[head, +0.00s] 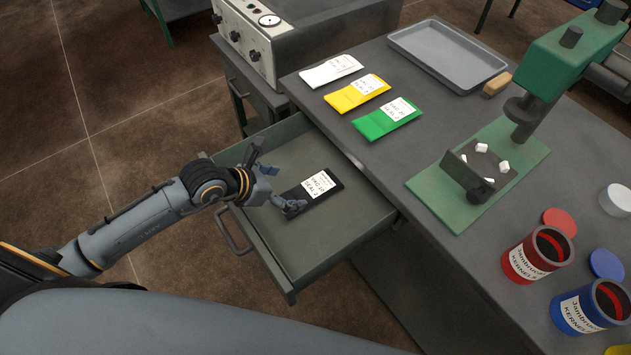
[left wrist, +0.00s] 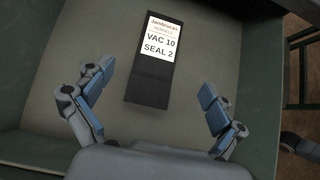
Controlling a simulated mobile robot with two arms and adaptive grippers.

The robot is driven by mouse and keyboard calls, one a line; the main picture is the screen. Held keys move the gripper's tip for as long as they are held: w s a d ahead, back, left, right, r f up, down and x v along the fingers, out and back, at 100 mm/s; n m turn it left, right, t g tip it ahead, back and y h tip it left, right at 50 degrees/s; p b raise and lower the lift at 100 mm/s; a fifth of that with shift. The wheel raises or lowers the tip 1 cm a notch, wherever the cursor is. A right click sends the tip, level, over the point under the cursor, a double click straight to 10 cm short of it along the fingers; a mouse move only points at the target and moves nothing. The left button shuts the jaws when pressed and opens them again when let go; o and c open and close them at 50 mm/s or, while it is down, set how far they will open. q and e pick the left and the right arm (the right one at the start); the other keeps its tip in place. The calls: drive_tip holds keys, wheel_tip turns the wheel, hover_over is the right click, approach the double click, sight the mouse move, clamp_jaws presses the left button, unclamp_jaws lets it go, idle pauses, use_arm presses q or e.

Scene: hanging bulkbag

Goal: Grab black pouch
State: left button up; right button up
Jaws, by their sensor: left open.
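The black pouch (head: 312,196) lies flat in the open drawer (head: 350,222), with a white label reading VAC 10 SEAL 2. It also shows in the left wrist view (left wrist: 147,90), ahead of the fingers and roughly between their lines. My left gripper (head: 281,187) is open and over the drawer, at the left side of the pouch. In the left wrist view my left gripper's fingers (left wrist: 152,97) are spread wide with nothing between them but the near part of the pouch below. I cannot tell the gap in height. My right gripper is not in view.
White (head: 331,70), yellow (head: 357,93) and green (head: 387,119) pouches lie on the table above the drawer. A grey tray (head: 403,42), a green press (head: 545,75) and labelled cans (head: 537,256) stand there too. The drawer walls surround the black pouch.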

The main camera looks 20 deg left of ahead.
sight(314, 187)
use_arm(q)
drive_tip(key=x, duration=0.4)
drive_tip(key=shift+w+d, duration=0.1)
drive_tip(key=shift+d, duration=0.05)
drive_tip(key=shift+w+f, duration=0.15)
drive_tip(key=shift+f, duration=0.15)
drive_tip(key=shift+w+d+f, duration=0.1)
drive_tip(key=shift+w+d, duration=0.05)
drive_tip(key=p+x, duration=0.1)
drive_tip(key=x, duration=0.3)
drive_tip(key=shift+w+d, duration=0.15)
drive_tip(key=shift+w, duration=0.15)
drive_tip(key=shift+w+f, duration=0.15)
drive_tip(key=shift+c, duration=0.9)
drive_tip(key=c, duration=1.1)
drive_tip(key=shift+c, duration=0.2)
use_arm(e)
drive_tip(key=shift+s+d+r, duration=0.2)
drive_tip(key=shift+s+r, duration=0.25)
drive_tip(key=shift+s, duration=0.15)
